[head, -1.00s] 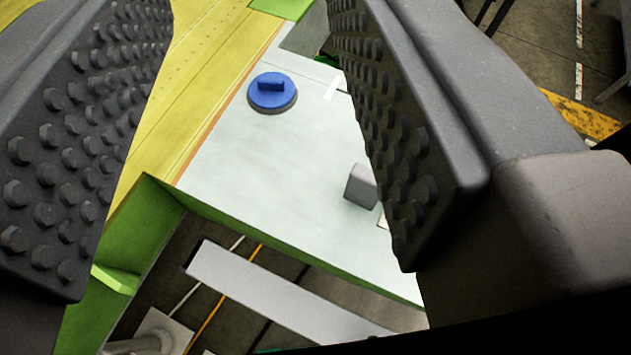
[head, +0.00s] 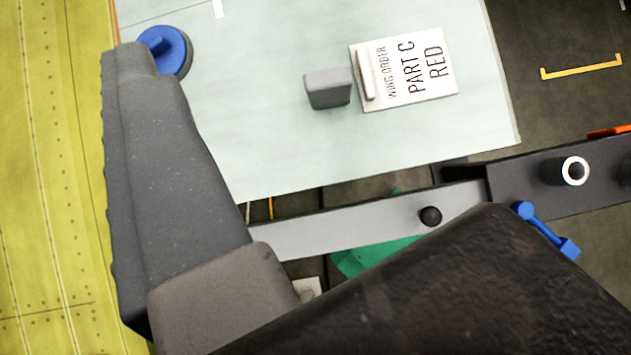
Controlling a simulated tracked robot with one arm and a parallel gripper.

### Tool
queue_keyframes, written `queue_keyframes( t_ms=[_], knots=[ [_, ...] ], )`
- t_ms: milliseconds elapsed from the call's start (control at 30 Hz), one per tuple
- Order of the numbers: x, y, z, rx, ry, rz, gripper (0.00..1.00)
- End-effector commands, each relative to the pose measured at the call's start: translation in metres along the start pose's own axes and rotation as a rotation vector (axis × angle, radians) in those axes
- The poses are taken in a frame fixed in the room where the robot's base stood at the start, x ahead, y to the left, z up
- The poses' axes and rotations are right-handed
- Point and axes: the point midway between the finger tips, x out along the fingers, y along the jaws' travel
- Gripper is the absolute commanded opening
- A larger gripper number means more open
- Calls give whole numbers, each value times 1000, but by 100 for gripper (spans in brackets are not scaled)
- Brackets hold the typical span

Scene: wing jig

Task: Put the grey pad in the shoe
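A grey block (head: 328,88), which looks like the grey pad, stands on the pale table top just left of a white card. My gripper (head: 150,160) shows only one finger, at the left, with its studded inner face turned left. A clear gap lies left of that finger, and the other finger is out of view. The finger is apart from the grey block, left of and below it in the picture. Nothing is seen held. I cannot pick out the shoe for sure in this view.
The card (head: 420,75) reads "WING ORDER PART C RED" and has a pale bar on it. A blue round knob (head: 170,50) is partly behind my finger. A yellow riveted wing (head: 45,150) lies left. A grey bar (head: 360,225) and a blue lever (head: 545,230) are below. The table middle is clear.

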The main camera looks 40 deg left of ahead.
Motion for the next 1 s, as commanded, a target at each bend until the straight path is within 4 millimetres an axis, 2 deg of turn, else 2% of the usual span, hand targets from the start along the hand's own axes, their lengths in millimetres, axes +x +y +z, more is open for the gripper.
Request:
queue_keyframes(
  t_ms=[33,200,500,800,1000],
  knots=[
    [14,7,-6,88,-42,44,49],
    [56,38,-5,407,-171,213,49],
    [109,97,6,956,-298,583,49],
    [133,147,23,1356,-300,941,49],
    [136,159,30,1451,-284,1038,49]
  ],
)
